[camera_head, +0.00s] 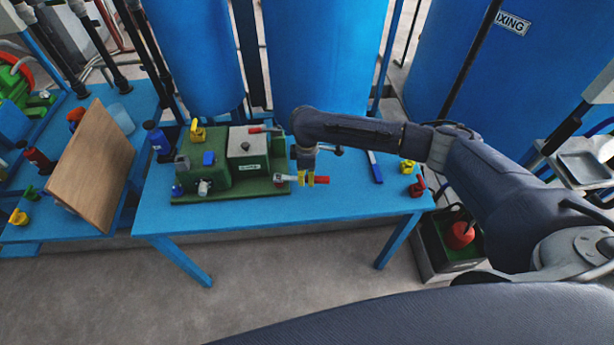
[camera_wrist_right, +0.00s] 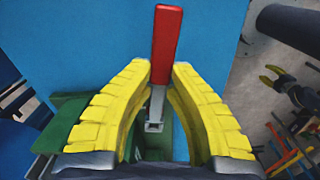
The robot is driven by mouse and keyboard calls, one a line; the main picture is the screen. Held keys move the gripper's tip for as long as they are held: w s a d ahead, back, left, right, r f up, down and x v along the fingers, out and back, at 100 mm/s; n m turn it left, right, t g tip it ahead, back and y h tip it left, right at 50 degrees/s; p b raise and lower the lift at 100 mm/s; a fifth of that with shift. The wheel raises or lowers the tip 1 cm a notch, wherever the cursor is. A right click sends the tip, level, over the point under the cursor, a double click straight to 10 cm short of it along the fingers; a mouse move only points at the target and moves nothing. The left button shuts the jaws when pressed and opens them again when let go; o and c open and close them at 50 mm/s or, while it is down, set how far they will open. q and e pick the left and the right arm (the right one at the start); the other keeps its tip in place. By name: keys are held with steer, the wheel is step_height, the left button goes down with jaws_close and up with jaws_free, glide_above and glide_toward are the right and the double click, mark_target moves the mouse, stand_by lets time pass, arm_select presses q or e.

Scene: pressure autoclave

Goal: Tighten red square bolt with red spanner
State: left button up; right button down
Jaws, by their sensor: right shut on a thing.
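My right gripper (camera_head: 307,179) is over the table at the right end of the green autoclave base (camera_head: 237,193). Its yellow fingers, also in the right wrist view (camera_wrist_right: 166,76), are shut on the red spanner (camera_wrist_right: 166,45). The spanner's red handle (camera_head: 321,180) sticks out to the right in the head view, and its grey metal end reaches left to the base edge. In the wrist view, a square metal end shows between the fingers above green. I cannot make out the red square bolt or whether the spanner touches it.
Yellow (camera_head: 407,166) and red (camera_head: 417,186) small parts stand at the right end of the blue table (camera_head: 350,205). A blue-handled tool (camera_head: 374,167) lies behind. A wooden board (camera_head: 92,165) leans on the left table. Large blue tanks (camera_head: 325,55) stand behind. The table's front strip is clear.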

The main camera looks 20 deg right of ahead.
mark_target(307, 178)
steer(key=shift+f, duration=1.25)
steer(key=c, duration=1.3)
jaws_free()
steer(key=shift+o, duration=0.2)
steer(key=shift+r, duration=6.05)
steer(key=shift+o, duration=0.5)
